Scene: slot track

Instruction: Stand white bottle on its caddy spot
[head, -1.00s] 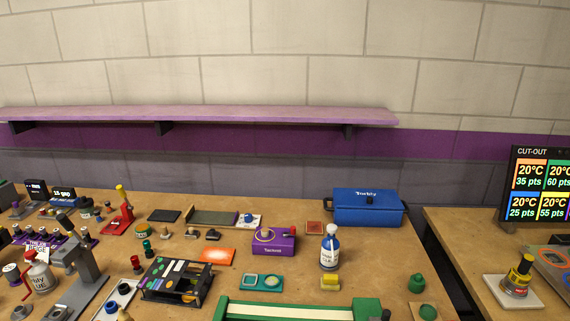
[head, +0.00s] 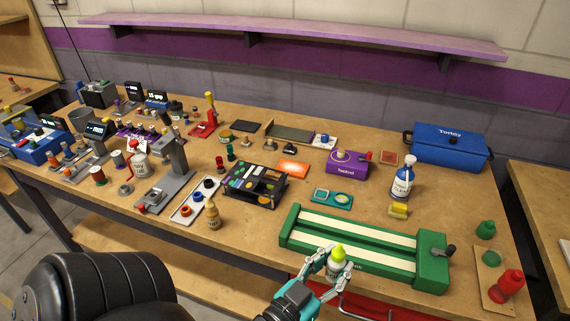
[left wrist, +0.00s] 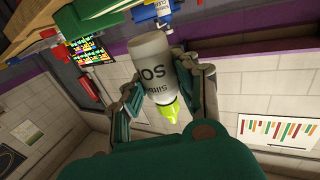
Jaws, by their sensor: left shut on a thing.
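My left gripper (head: 322,276) is shut on a small white bottle (head: 334,268) with a yellow-green cap, at the front edge of the bench by the green track. In the head view the bottle is roughly upright, cap on top. In the left wrist view the bottle (left wrist: 154,66) sits between the fingers, its dark lettering upside down and its cap toward the palm. I cannot tell for sure which thing is the caddy. A red surface with a metal handle (head: 352,304) shows below the gripper, partly hidden. My right gripper is not in view.
The green track (head: 365,247) lies just behind the held bottle. A red bottle (head: 508,284) is at the right.

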